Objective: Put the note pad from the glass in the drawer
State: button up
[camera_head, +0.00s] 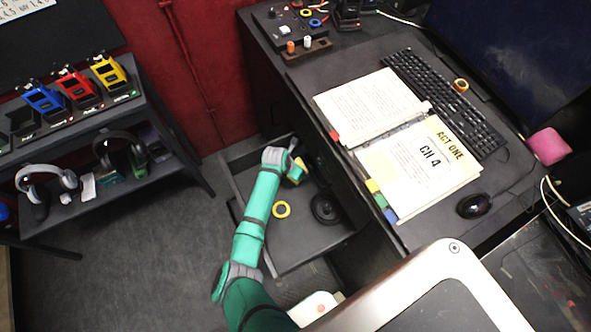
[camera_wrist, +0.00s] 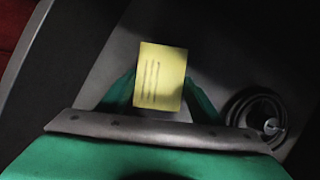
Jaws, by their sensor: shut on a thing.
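The yellow note pad (camera_wrist: 160,78) with dark lines on its face is between the fingers of my gripper (camera_wrist: 162,98) in the wrist view. My gripper is shut on it. In the head view the note pad (camera_head: 297,171) shows at the end of my green arm, over the open drawer (camera_head: 305,250). The drawer is pulled out from the desk's left side. I cannot tell whether the pad touches the drawer floor. I see no glass.
The desk holds an open binder (camera_head: 415,165), a keyboard (camera_head: 445,100) and a mouse (camera_head: 474,205). A shelf (camera_head: 100,200) with headphones stands left.

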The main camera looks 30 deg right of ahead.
jog(key=shift+f, duration=0.1)
jog(key=o, duration=1.2)
jog(key=v, duration=1.2)
